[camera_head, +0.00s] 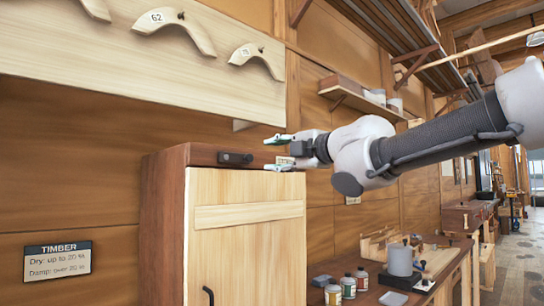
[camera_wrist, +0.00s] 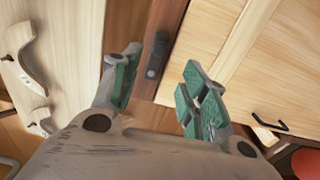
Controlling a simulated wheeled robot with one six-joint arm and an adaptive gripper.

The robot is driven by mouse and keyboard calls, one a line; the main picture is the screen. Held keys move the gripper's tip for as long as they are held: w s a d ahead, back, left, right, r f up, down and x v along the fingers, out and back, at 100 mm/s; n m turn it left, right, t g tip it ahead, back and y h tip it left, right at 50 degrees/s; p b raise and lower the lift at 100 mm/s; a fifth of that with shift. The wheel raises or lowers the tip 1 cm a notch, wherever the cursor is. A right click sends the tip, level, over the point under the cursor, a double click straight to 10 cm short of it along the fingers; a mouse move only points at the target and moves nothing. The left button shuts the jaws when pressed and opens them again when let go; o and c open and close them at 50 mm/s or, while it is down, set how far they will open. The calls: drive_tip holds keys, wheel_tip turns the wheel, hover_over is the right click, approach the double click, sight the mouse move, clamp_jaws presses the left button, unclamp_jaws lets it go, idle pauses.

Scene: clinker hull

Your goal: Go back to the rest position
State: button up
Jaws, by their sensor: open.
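My gripper (camera_head: 279,152) is open and empty, with green pads on its fingers. In the head view it is at the upper right edge of a wooden cabinet (camera_head: 248,245). In the wrist view its two fingers (camera_wrist: 160,66) are spread wide, with a dark latch-like piece (camera_wrist: 157,56) seen beyond the gap. That piece also shows on the cabinet's dark top rail in the head view (camera_head: 235,158), to the left of the fingertips. I cannot tell whether a finger touches the cabinet. My arm reaches in from the right.
A pale board (camera_head: 150,60) with curved numbered wooden pieces hangs above the cabinet. A shelf (camera_head: 360,102) is on the wall behind my gripper. A workbench (camera_head: 445,262) with several small jars stands at lower right. A TIMBER sign (camera_head: 57,261) is at lower left.

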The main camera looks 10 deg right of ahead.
idle(0.4)
drive_tip(key=s+d+f+m+g+h, duration=0.15)
drive_tip(key=d+f+m+h, duration=0.25)
drive_tip(key=d+f+m, duration=0.45)
drive_tip(key=s+d+f+m+g+h, duration=0.1)
drive_tip(key=d+f+m+g+h, duration=0.3)
drive_tip(key=f, duration=0.7)
drive_tip(key=s+d+f+m+g, duration=0.1)
drive_tip(key=s+d+f+m, duration=0.3)
drive_tip(key=s, duration=0.3)
drive_tip(key=s+d+f+m+g+h, duration=0.1)
drive_tip(key=s+d+f+m+g, duration=0.1)
drive_tip(key=s+d+f+m, duration=0.2)
drive_tip(key=s+d+f+m+g+h, duration=0.1)
drive_tip(key=s+d+f+m+g, duration=0.1)
drive_tip(key=s+d+f+m, duration=0.2)
drive_tip(key=s+d+f, duration=0.1)
drive_tip(key=s+f, duration=0.2)
drive_tip(key=s, duration=0.4)
drive_tip(key=shift+s, duration=0.3)
drive_tip(key=shift+m, duration=0.25)
drive_tip(key=shift+c, duration=0.4)
